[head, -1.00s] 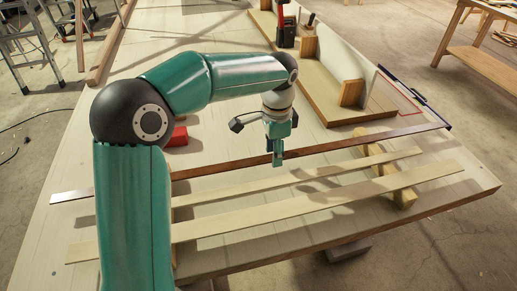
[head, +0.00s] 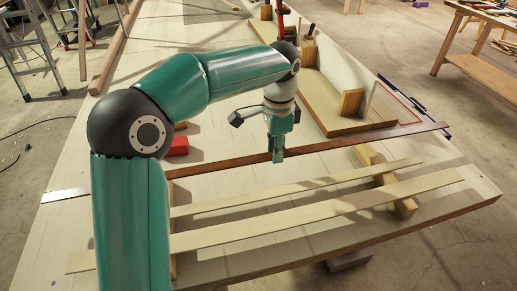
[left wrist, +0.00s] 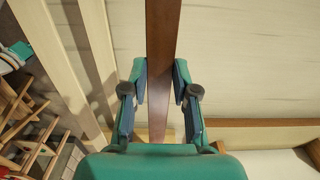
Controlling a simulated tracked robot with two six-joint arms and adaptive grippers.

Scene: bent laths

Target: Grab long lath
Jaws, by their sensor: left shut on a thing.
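A long dark brown lath (head: 350,143) runs across the table from the left, behind my arm, to the right. My left gripper (head: 278,156) points down and is shut on this brown lath near its middle. In the left wrist view, the lath (left wrist: 162,60) passes between the two fingers (left wrist: 160,85), which lie along its sides. Two shorter pale laths, one narrow (head: 300,190) and one wider (head: 330,209), lie nearer me and apart from it. My right gripper is not in view.
The pale laths rest across a wooden support block (head: 402,205) at right. A red block (head: 178,147) stands behind the brown lath at left. A wooden frame with a panel (head: 318,107) stands at the back. The table (head: 150,70) is largely bare at the back left.

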